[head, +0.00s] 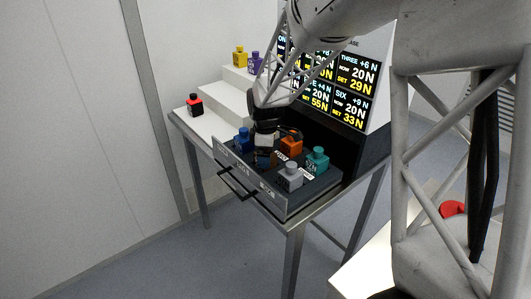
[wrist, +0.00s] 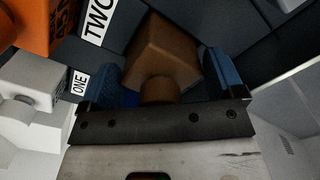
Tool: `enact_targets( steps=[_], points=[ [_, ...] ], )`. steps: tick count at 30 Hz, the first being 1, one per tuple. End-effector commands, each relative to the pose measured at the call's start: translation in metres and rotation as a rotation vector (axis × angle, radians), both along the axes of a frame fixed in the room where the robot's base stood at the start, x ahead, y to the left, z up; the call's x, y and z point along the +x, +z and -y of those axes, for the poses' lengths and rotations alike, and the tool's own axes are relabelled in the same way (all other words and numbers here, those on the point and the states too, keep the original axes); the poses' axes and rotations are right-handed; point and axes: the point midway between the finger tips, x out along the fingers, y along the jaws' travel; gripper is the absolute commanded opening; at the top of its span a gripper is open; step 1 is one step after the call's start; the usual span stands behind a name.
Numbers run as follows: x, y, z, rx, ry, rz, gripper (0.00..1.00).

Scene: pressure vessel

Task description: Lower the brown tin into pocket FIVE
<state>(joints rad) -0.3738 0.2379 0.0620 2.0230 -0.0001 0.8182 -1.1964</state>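The brown tin (wrist: 165,50) is between the blue fingers of my gripper (wrist: 165,72) in the wrist view, its round cap towards the palm and its body turned at an angle to the fingers. In the head view my gripper (head: 265,145) points down over the open drawer (head: 297,207), and the brown tin (head: 265,159) shows only partly beneath it. Whether the tin touches the drawer's insert cannot be told. Labels TWO (wrist: 98,20) and ONE (wrist: 80,82) show in the wrist view. Pocket FIVE's label cannot be made out.
In the drawer stand a blue tin (head: 243,140), an orange tin (head: 290,147), a teal tin (head: 317,160) and a grey tin (head: 290,176), close around my gripper. A red tin (head: 195,105) stands on the table; yellow (head: 240,57) and purple (head: 256,62) tins stand on steps. A display (head: 345,80) stands behind.

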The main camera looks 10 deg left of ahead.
Motion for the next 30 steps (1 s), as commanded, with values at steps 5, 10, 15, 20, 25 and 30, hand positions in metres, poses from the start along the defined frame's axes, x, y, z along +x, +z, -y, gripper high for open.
enact_targets(
  steps=[5, 10, 15, 20, 25, 30],
  points=[
    [0.0, 0.0, 0.0, 0.0, 0.0, 0.0, 1.0],
    [0.0, 0.001, 0.0, 0.0, 0.0, 0.0, 1.0],
    [0.0, 0.007, 0.0, 0.0, 0.0, 0.0, 1.0],
    [0.0, 0.021, 0.0, 0.001, 0.0, 0.002, 1.0],
    [0.0, 0.046, 0.0, 0.001, 0.0, 0.002, 1.0],
    [0.0, 0.074, 0.0, 0.001, 0.0, 0.002, 1.0]
  ],
)
